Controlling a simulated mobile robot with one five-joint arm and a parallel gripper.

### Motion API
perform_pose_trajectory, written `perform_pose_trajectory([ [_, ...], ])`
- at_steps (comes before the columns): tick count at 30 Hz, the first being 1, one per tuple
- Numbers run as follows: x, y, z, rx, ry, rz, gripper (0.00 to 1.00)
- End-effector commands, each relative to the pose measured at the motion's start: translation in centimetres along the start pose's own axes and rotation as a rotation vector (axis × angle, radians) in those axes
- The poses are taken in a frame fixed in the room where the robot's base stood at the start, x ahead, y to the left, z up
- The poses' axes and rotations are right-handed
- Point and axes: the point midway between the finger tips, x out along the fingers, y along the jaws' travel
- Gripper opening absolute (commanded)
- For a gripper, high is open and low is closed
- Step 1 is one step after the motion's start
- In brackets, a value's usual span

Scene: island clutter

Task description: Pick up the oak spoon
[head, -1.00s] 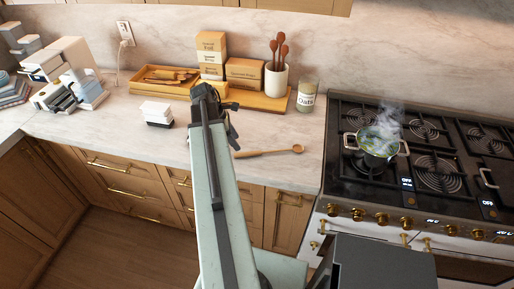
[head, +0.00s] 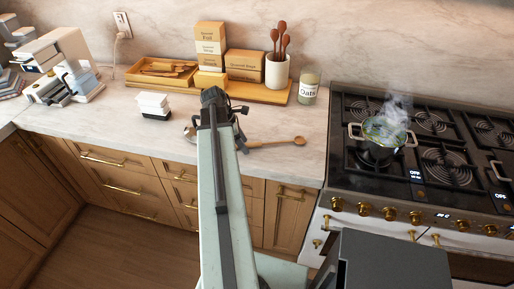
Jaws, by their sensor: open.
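The oak spoon (head: 275,143) lies flat on the marble counter near its front edge. Its round bowl is at the right and its handle runs left toward my arm. The handle's left end is hidden. My gripper (head: 216,138) is at the far end of my arm, low over the counter at the handle end of the spoon. Its jaws are open, with dark parts showing on both sides of the arm. My arm hides most of the gripper, so I cannot tell whether the handle lies between the jaws.
A stove (head: 350,170) with a steaming pot (head: 379,150) stands at the right. Behind are a wooden tray (head: 130,79), boxes (head: 244,64), a crock (head: 277,72) of darker spoons and an oats jar (head: 309,87). White-and-black containers (head: 154,105) stand left of my arm.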

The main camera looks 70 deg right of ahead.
Motion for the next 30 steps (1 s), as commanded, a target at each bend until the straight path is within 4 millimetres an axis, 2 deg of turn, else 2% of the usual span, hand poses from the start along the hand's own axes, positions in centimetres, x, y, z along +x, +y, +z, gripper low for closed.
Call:
perform_pose_trajectory([
  [1, -0.1, 0.0, 0.0, 0.000, 0.000, 0.000, 0.44],
  [6, -0.1, 0.0, 0.0, 0.001, 0.000, 0.000, 0.00],
  [17, -0.4, 0.0, 0.2, 0.000, 0.000, 0.000, 0.00],
  [27, -4.4, 0.0, 1.4, -0.006, 0.000, 0.003, 0.00],
  [30, -4.1, -1.9, 0.2, -0.006, 0.000, 0.003, 0.00],
])
